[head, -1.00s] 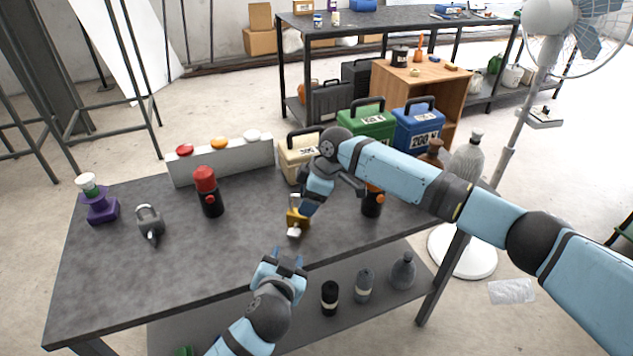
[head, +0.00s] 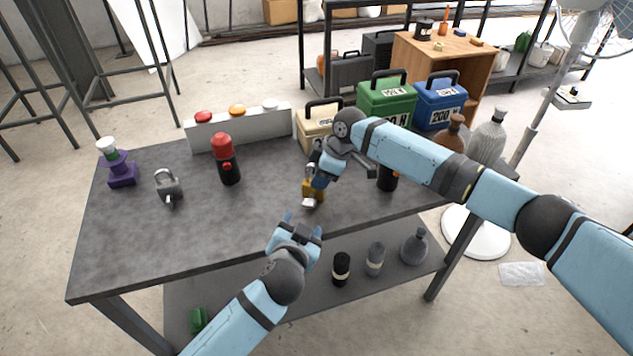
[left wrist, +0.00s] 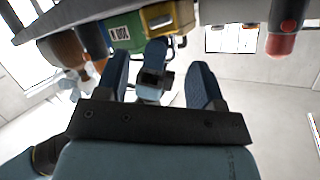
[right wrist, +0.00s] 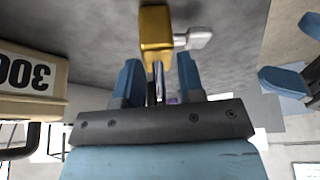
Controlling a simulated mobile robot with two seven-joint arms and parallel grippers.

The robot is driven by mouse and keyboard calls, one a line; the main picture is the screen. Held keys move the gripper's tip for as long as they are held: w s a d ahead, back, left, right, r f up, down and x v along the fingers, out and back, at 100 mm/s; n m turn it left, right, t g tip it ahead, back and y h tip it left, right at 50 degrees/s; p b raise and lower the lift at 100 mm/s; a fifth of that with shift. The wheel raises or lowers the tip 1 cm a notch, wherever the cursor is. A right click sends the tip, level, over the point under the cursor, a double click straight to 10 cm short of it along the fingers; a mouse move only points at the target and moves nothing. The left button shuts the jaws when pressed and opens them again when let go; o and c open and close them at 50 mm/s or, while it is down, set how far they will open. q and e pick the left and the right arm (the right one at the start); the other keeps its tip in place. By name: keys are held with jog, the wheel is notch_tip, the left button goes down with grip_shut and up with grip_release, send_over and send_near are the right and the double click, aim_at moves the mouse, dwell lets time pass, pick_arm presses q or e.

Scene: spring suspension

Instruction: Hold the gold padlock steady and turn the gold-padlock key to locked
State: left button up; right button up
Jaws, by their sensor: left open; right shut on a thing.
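The gold padlock (head: 312,188) stands near the front edge of the dark table, with its silver gold-padlock key (head: 308,203) sticking out of the near side. My right gripper (head: 318,173) comes down on it from behind. In the right wrist view the fingers are shut on the shackle (right wrist: 158,82), with the gold padlock body (right wrist: 155,33) beyond the fingertips and the silver key (right wrist: 194,40) jutting sideways. My left gripper (head: 303,224) is open and empty, just in front of the table edge, apart from the key. Its spread fingers also show in the left wrist view (left wrist: 158,75).
A grey padlock (head: 168,187), a purple stand (head: 121,172) and a red-topped black cylinder (head: 226,160) stand on the table's left. A button panel (head: 240,130) and cream (head: 318,131), green (head: 386,103) and blue (head: 440,103) boxes line the back.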

pick_arm(q)
jog(key=w+d+r+m+g, duration=0.1)
jog(key=m, duration=0.3)
jog(key=w+d+r+m+g+h, duration=0.1)
jog(key=m, duration=0.2)
jog(key=w+d+r+m+g, duration=0.1)
jog(key=w+m, duration=0.1)
jog(key=m, duration=0.2)
jog(key=shift+r+m+h, duration=0.25)
jog(key=shift+m+h, duration=0.05)
jog(key=r+m+g, duration=0.1)
jog(key=m+g, duration=0.1)
jog(key=m, duration=0.3)
jog(key=m+g+y, duration=0.2)
jog(key=m+g, duration=0.3)
jog(key=m, duration=1.1)
send_near(307, 204)
jog(key=x, duration=0.8)
jog(key=shift+f, duration=0.25)
jog(key=shift+c, duration=0.3)
